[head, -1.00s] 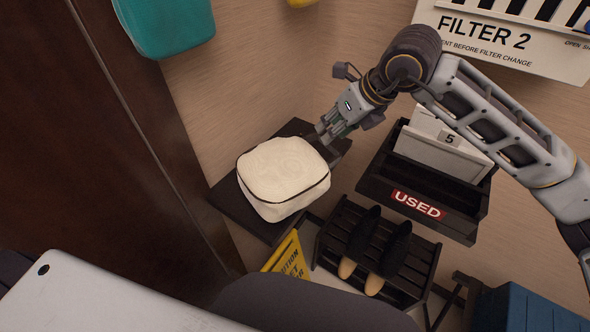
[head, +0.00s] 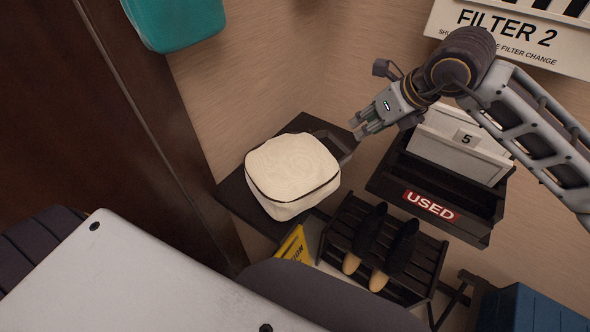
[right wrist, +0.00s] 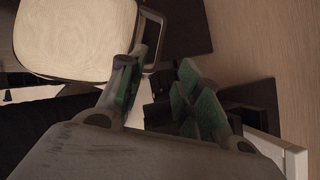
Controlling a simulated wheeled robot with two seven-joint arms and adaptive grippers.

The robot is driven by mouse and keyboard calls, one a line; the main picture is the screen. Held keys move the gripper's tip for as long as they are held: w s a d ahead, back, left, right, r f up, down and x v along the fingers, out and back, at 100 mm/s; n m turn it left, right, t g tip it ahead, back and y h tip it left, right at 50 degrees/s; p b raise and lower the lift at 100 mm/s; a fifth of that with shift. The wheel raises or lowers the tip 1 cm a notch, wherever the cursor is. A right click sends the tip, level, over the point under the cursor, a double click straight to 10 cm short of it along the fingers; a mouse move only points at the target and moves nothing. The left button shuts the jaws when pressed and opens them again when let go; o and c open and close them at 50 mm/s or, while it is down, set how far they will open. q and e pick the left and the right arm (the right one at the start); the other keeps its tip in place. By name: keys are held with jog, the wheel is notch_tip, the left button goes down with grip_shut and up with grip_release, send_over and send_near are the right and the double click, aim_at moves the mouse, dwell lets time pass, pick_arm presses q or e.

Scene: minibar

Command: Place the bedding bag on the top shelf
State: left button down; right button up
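The bedding bag (head: 292,170) is cream with dark piping and sits on a small dark wall shelf (head: 240,203). A dark loop handle (head: 345,148) stands out from its far right side. My right gripper (head: 362,128) is right of the bag, apart from it, close to the handle. In the right wrist view the bag (right wrist: 75,35) is at the upper left, with its handle (right wrist: 155,38) beside it. The gripper's green-padded fingers (right wrist: 160,95) are spread, with nothing held between them. My left gripper is out of view.
A dark "USED" tray (head: 470,222) with a white box (head: 459,143) is right of the shelf. Dark shoes (head: 385,243) rest on a slatted rack below. A yellow caution sign (head: 292,245) stands under the shelf. A teal item (head: 178,22) is above.

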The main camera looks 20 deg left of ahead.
aim_at(341, 141)
jog(key=shift+a+n, duration=0.1)
jog(key=shift+n, duration=0.3)
dwell(0.3)
